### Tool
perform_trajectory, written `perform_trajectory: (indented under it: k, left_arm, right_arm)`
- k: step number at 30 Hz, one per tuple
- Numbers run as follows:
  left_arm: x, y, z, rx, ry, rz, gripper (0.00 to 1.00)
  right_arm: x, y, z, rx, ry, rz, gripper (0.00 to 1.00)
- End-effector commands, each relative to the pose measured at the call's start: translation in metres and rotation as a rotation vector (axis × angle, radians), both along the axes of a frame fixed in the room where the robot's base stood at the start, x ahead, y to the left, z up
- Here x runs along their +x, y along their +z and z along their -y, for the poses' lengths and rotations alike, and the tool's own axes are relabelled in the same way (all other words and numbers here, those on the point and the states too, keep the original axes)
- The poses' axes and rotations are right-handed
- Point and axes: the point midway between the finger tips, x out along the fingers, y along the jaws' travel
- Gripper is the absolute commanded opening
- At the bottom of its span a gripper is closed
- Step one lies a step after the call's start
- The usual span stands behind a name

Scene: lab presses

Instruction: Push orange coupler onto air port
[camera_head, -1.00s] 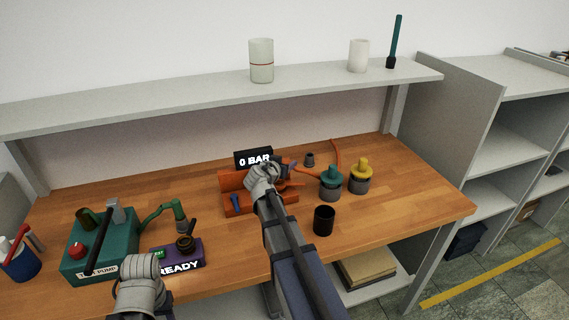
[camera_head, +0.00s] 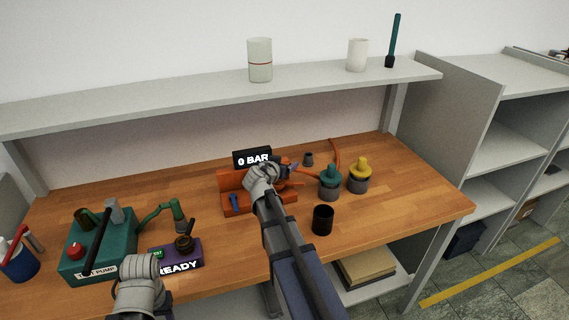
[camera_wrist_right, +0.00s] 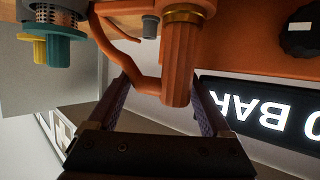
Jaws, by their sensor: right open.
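The orange coupler (camera_wrist_right: 178,68) is a ribbed cylinder in the right wrist view, with an orange hose (camera_wrist_right: 125,55) curving to its lower end. A brass ring (camera_wrist_right: 184,15) shows at its other end, by the orange press body; I cannot tell how far the coupler sits on the port. My right gripper (camera_wrist_right: 165,108) is open, with one dark finger on each side of the coupler. In the head view the right gripper (camera_head: 284,171) is over the orange press (camera_head: 234,203), and my wrist hides most of the coupler area. My left gripper does not show.
A black "0 BAR" display (camera_head: 252,158) stands behind the press. Teal-topped (camera_head: 330,184) and yellow-topped (camera_head: 359,177) pots, a black cup (camera_head: 323,220) and a small grey part (camera_head: 308,159) are to the right. A green pump (camera_head: 95,245) and a purple "READY" block (camera_head: 181,253) are left.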

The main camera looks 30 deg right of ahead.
Motion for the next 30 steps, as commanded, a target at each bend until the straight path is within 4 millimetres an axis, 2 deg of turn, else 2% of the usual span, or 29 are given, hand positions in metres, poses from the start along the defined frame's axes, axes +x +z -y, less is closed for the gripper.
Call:
perform_trajectory:
  k: [15, 30]
  left_arm:
    - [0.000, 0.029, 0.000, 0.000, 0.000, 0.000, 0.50]
    - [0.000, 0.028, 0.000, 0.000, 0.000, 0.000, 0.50]
  right_arm:
    - [-0.042, 0.029, -0.053, 0.001, 0.006, 0.001, 0.96]
    - [-0.044, 0.028, -0.055, 0.001, 0.002, 0.000, 0.96]
